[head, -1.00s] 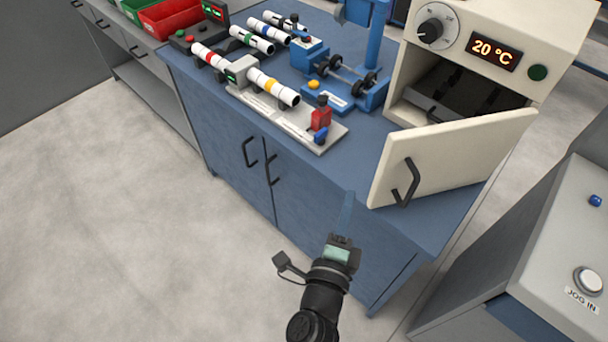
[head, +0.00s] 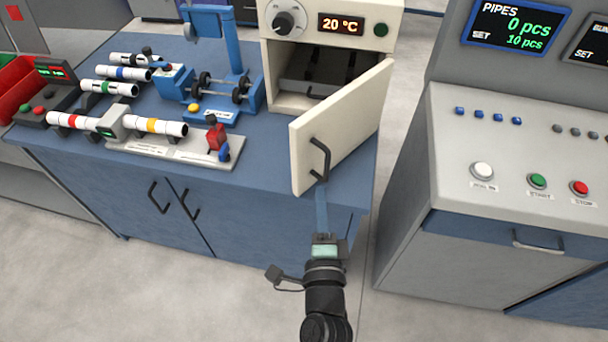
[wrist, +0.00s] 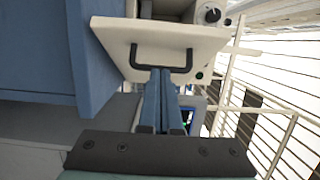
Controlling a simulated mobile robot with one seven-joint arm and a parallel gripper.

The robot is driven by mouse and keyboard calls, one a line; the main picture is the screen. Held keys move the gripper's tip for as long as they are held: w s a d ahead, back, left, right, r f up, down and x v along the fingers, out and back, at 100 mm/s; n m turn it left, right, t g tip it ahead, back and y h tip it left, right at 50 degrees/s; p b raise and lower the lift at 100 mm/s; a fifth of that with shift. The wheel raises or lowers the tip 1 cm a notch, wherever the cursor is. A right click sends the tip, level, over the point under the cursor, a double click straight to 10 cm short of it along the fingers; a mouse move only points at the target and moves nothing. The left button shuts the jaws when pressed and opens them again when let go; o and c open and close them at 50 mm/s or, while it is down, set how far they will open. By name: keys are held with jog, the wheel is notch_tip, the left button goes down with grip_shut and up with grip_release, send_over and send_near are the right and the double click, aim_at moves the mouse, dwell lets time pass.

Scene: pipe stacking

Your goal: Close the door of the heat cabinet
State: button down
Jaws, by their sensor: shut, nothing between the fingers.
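The heat cabinet (head: 389,68) is cream-coloured, with a dial and a display reading 20 °C, and stands at the back right of the blue workbench. Its door (head: 343,118) is open and swung out towards me, so the dark interior with a rack shows. A dark handle (head: 321,160) is on the door's outer face; it also shows in the wrist view (wrist: 160,68). My gripper (head: 321,190) is shut and empty, its blue fingers pointing up at the door just below the handle. In the wrist view the fingertips are close to the handle; I cannot tell if they touch.
On the bench left of the door are a grey fixture with a white pipe (head: 155,125), a blue press stand (head: 235,60) and several banded pipes. A grey control console (head: 480,140) stands to the right, across a narrow gap.

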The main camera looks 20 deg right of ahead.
aim_at(304, 163)
jog(key=w+p, duration=0.1)
jog(key=w, duration=0.4)
jog(key=shift+a+r+p, duration=0.1)
jog(key=shift+r+p, duration=0.05)
jog(key=shift+p, duration=0.2)
jog(key=shift+w+a, duration=0.3)
jog(key=shift+w, duration=0.2)
jog(key=shift+w+p, duration=0.1)
jog(key=shift+p, duration=0.2)
